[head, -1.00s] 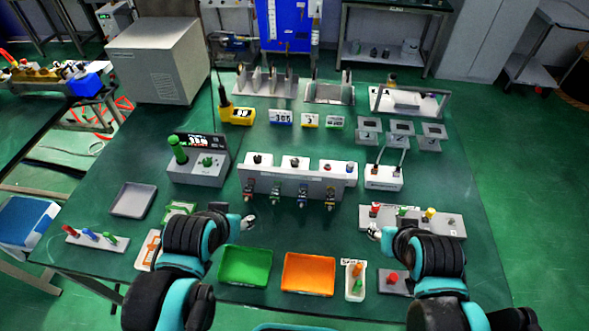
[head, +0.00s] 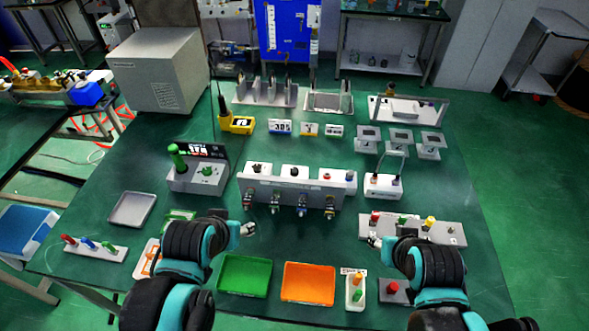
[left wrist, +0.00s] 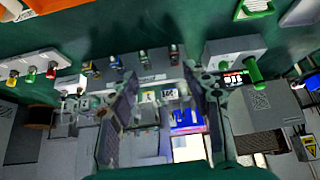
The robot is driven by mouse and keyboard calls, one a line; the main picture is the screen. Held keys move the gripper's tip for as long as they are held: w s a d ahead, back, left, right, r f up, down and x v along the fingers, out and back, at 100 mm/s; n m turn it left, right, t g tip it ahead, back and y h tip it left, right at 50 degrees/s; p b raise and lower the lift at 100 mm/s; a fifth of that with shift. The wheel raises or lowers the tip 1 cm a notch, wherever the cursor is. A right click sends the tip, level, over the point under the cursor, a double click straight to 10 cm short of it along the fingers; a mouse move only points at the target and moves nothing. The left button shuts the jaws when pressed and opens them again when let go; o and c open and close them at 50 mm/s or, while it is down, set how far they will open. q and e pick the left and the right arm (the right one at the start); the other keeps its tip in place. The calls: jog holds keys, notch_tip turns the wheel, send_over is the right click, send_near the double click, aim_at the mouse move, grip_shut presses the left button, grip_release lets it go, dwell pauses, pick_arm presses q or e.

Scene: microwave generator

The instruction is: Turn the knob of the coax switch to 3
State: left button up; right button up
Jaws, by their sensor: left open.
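I cannot tell for sure which unit is the coax switch. A long light-grey panel (head: 292,190) with black knobs on top and several connectors along its front stands mid-table; it also shows in the left wrist view (left wrist: 138,78). A grey box (head: 198,178) with a display, a green lever and a green knob (head: 208,171) stands to its left. My left gripper (head: 246,230) is open and empty, nearer me than the panel and apart from it. Its two fingers show in the left wrist view (left wrist: 165,100). My right gripper (head: 374,242) is small and partly hidden by its arm; its jaws are unclear.
A green tray (head: 244,276) and an orange tray (head: 308,283) lie at the near edge. A grey board with coloured knobs (head: 446,233) is by my right gripper. Bare tabletop lies between panel and trays.

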pick_arm(q)
jog(key=w+d+r+n+g, duration=0.2)
jog(key=w+r+n, duration=0.3)
jog(key=w, duration=0.5)
jog(key=n+g+p, duration=0.3)
jog(key=n+g, duration=0.2)
jog(key=n, duration=0.8)
send_over(295, 170)
notch_tip(295, 170, down, 15)
jog(key=shift+a+r, duration=0.15)
jog(key=shift+w+f+b, duration=0.1)
jog(key=shift+f+b, duration=0.2)
jog(key=shift+f, duration=0.4)
notch_tip(295, 170, down, 7)
jog(key=shift+b, duration=0.95)
grip_shut()
